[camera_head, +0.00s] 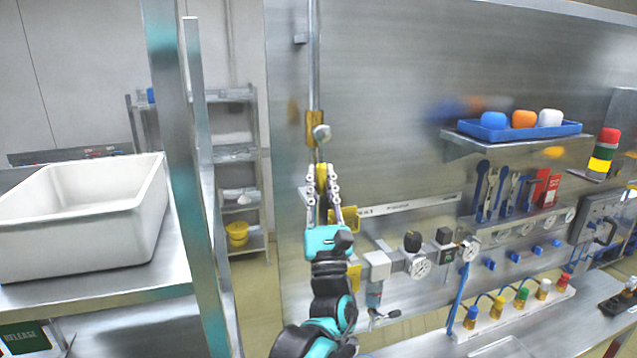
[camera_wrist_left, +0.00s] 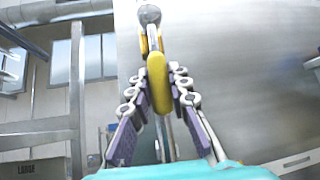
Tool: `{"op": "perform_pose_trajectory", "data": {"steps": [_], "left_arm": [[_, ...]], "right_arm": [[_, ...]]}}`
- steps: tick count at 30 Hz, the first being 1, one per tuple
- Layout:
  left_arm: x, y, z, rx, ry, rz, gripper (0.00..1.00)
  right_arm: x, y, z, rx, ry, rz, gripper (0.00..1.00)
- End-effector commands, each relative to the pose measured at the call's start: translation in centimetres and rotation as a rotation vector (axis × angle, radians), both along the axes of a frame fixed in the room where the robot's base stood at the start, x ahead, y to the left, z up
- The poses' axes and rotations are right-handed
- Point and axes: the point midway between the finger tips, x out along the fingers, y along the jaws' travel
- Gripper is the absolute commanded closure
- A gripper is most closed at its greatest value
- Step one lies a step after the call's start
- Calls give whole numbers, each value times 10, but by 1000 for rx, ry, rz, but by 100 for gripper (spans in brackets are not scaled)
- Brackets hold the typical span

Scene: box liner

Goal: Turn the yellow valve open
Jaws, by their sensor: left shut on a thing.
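The yellow valve handle (camera_wrist_left: 158,84) is between the fingers of my left gripper (camera_wrist_left: 157,92) in the left wrist view. In the head view my left gripper (camera_head: 321,180) reaches up to the valve on a vertical metal pipe at the steel panel's left side. The gripper is shut on the yellow handle, which lies along the pipe's line. The gripper hides part of the handle and the pipe below. My right gripper is not seen.
Right of my arm, a gauge (camera_head: 418,267) and fittings stick out from the panel. A shelf holds a blue tray (camera_head: 470,129) with several rounded blocks. A white bin (camera_head: 80,220) stands on the left counter behind a metal post (camera_head: 180,150).

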Motion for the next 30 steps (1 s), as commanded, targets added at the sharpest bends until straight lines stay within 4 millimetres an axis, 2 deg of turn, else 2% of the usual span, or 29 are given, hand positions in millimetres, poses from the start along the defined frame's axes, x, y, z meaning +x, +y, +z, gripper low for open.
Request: {"op": "perform_pose_trajectory", "data": {"steps": [14,15,17,18,26,30], "left_arm": [[2,0,1,15,3,1,100],[2,0,1,15,3,1,80],[2,0,1,15,3,1,64],[2,0,1,15,3,1,61],[1,0,1,15,3,1,61],[-5,-1,-6,15,3,-1,61]], "right_arm": [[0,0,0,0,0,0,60],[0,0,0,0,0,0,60],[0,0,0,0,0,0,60],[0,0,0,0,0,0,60],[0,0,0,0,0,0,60],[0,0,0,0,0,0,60]]}}
